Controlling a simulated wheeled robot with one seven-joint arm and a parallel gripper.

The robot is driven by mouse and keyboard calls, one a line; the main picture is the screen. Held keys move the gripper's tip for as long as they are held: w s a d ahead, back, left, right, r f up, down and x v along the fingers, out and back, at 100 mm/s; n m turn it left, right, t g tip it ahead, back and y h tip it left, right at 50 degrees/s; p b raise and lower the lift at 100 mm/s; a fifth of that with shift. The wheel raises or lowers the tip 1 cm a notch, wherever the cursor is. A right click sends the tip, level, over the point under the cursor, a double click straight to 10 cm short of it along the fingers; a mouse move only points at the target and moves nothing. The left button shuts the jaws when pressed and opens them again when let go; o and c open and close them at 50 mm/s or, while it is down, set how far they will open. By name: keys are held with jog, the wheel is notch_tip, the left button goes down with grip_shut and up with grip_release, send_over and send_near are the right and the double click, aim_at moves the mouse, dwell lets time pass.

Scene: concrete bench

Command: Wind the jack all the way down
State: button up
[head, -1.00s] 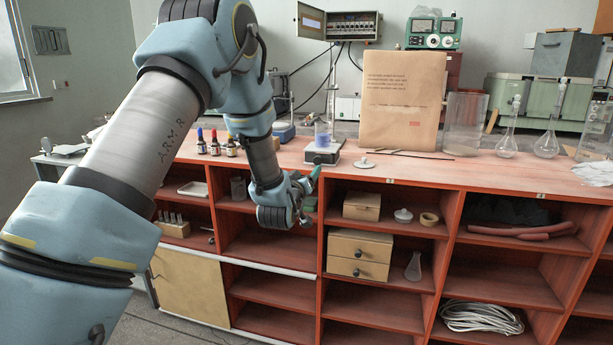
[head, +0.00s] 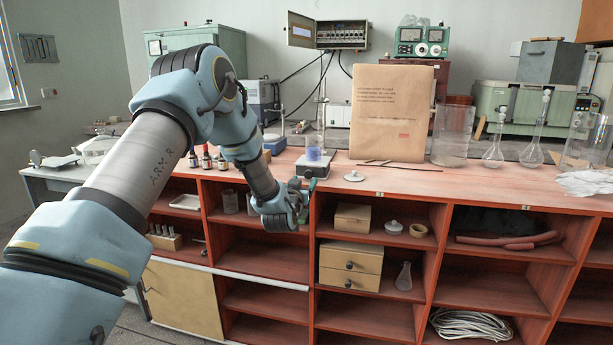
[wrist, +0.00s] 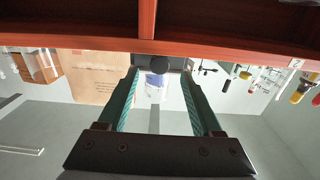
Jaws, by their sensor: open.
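The jack (head: 313,166) stands on the red bench top near its front edge, with a beaker of blue liquid (head: 313,150) on it. The beaker (wrist: 155,80) also shows there, partly behind the knob. My gripper (head: 308,186) is in front of the bench edge, just below the jack in the head view. In the wrist view my gripper (wrist: 160,78) is open, its two green fingers apart with nothing clearly between them. Contact with the knob cannot be told.
A white lid-like piece (head: 354,176) and thin rods lie right of the jack. A brown paper package (head: 390,110) stands behind them. Small dropper bottles (head: 206,160) stand to the left. The bench's front edge and open shelves (head: 265,255) are below my gripper.

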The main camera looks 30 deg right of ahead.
aim_at(308, 175)
jog(key=shift+x, duration=1.75)
jog(key=shift+c, duration=0.4)
grip_shut()
